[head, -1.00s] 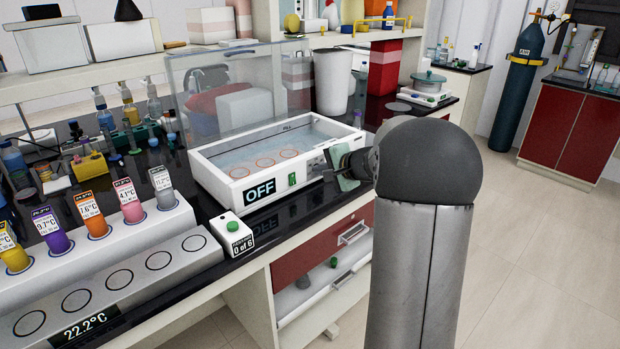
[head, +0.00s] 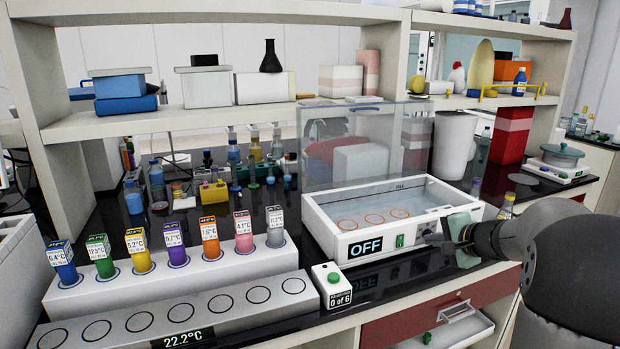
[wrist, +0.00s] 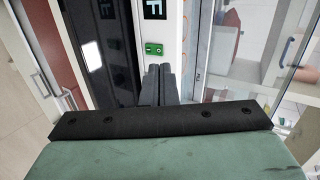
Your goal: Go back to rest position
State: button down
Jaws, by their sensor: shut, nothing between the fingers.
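My gripper (head: 432,240) is at the front right of the white water bath (head: 325,228). In the wrist view its two dark fingers (wrist: 160,85) are together with nothing between them. They point toward the bath's front panel, near a green switch (wrist: 154,48), which also shows in the head view (head: 400,241). The bath's display (head: 366,247) reads OFF. I cannot tell whether the fingertips touch the panel. My arm's dark, rounded link fills the lower right of the head view.
A white rack (head: 80,297) of several coloured, labelled vials stands at the left, behind a grey block (head: 105,345) with empty circles reading 22.2°C. A small box with a green button (head: 333,278) reads 0 of 6. A drawer (head: 400,328) is below the bench edge.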

jog(key=s+a+f+n+g+y, duration=0.1)
jog(key=s+a+f+n+g, duration=0.2)
jog(key=s+a, duration=0.55)
jog(key=s+a+f+n+g, duration=0.1)
jog(key=s+a+n+g, duration=0.4)
jog(key=a, duration=0.6)
jog(key=s+a+f+n+g+h, duration=0.1)
jog(key=s+f+n+h, duration=0.1)
jog(key=s, duration=0.8)
jog(key=s+a+f+n+g+h+p, duration=0.1)
jog(key=s+f+n, duration=0.3)
jog(key=s, duration=0.6)
jog(key=shift+a+g+h, duration=0.2)
jog(key=shift+g+h, duration=0.3)
jog(key=shift+h, duration=0.4)
